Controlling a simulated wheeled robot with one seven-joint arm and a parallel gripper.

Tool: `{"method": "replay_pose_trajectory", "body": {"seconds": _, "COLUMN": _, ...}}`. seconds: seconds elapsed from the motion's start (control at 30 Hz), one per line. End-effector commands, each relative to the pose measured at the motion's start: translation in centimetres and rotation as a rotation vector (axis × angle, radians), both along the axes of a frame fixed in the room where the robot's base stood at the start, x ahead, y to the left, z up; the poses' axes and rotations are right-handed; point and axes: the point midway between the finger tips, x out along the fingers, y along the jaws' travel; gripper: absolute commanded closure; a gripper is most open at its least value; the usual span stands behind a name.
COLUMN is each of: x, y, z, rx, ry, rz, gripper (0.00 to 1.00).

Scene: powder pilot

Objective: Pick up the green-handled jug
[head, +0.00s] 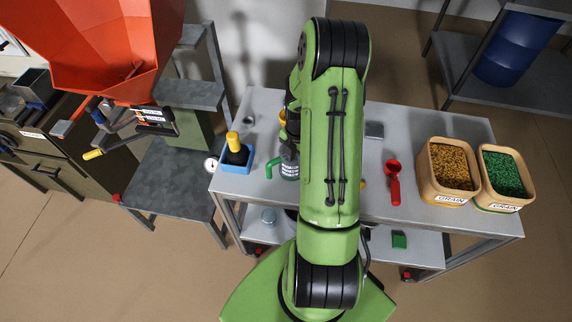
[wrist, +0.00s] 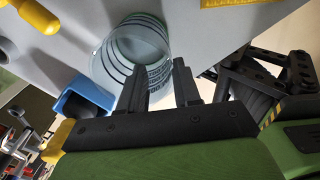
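The green-handled jug (head: 289,170) stands on the grey worktable, left of my arm in the head view. Its green handle (head: 270,168) points left, and my arm hides part of its right side. In the wrist view a clear round vessel with dark rings, which looks like the jug (wrist: 118,42), is seen by its rim. My gripper (wrist: 161,78) is open, its two black fingers apart. The left finger overlaps the jug's edge in the wrist view; I cannot tell whether it touches. In the head view the fingers are hidden behind my arm.
A blue holder (head: 237,166) with a yellow-topped black tool stands left of the jug; a blue box also shows in the wrist view (wrist: 72,101). A red scoop (head: 393,183) and two grain bins (head: 447,193) are to the right. An orange hopper (head: 110,50) stands left.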

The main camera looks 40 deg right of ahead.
Motion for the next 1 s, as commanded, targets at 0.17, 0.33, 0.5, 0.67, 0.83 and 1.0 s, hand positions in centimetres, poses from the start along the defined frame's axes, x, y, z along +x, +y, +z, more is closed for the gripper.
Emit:
{"method": "replay_pose_trajectory", "body": {"seconds": 0.17, "x": -0.6, "y": 0.0, "z": -3.4, "rx": 0.006, "ry": 0.004, "rz": -0.002, "gripper": 0.68}}
{"method": "replay_pose_trajectory", "body": {"seconds": 0.33, "x": -0.4, "y": -0.1, "z": -4.8, "rx": 0.002, "ry": 0.000, "rz": 0.000, "gripper": 0.68}}
{"method": "replay_pose_trajectory", "body": {"seconds": 0.5, "x": -0.4, "y": -0.1, "z": -4.8, "rx": 0.001, "ry": 0.000, "rz": 0.000, "gripper": 0.69}}
{"method": "replay_pose_trajectory", "body": {"seconds": 0.67, "x": -0.4, "y": -0.1, "z": -4.8, "rx": 0.001, "ry": 0.000, "rz": -0.001, "gripper": 0.94}}
{"method": "replay_pose_trajectory", "body": {"seconds": 0.83, "x": -0.4, "y": -0.1, "z": -4.8, "rx": 0.001, "ry": 0.000, "rz": -0.001, "gripper": 1.00}}
{"method": "replay_pose_trajectory", "body": {"seconds": 1.0, "x": -0.4, "y": -0.1, "z": -4.8, "rx": 0.001, "ry": 0.000, "rz": -0.001, "gripper": 1.00}}
